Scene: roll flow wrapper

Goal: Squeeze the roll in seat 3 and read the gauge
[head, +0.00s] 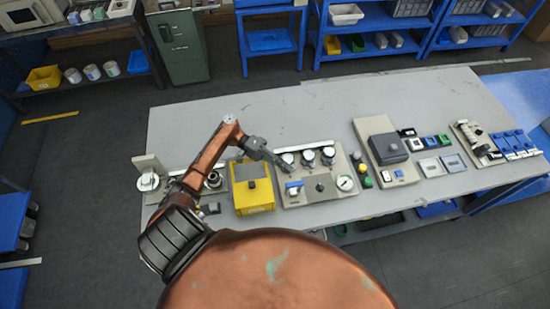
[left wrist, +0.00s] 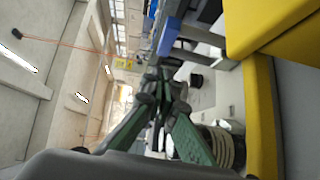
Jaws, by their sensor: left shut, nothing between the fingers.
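A beige panel (head: 318,198) on the table carries a row of three white-topped round pieces: a left one (head: 287,158), a middle one (head: 308,156) and a right one (head: 327,154). I cannot read seat numbers. A round white-faced gauge (head: 345,183) sits at the panel's right front; its reading is too small to tell. My left gripper (head: 279,164) is beside the left round piece, over the panel's back left; contact cannot be told. In the left wrist view the left gripper's green fingers (left wrist: 157,85) come together, shut and empty. My right gripper is not in view.
A yellow box (head: 253,198) stands left of the panel, close under my left arm. A blue-marked block (head: 294,188) and a dark square pad (head: 320,187) lie on the panel. A grey-lidded device (head: 388,148) stands to the right. The table's back (head: 370,95) is clear.

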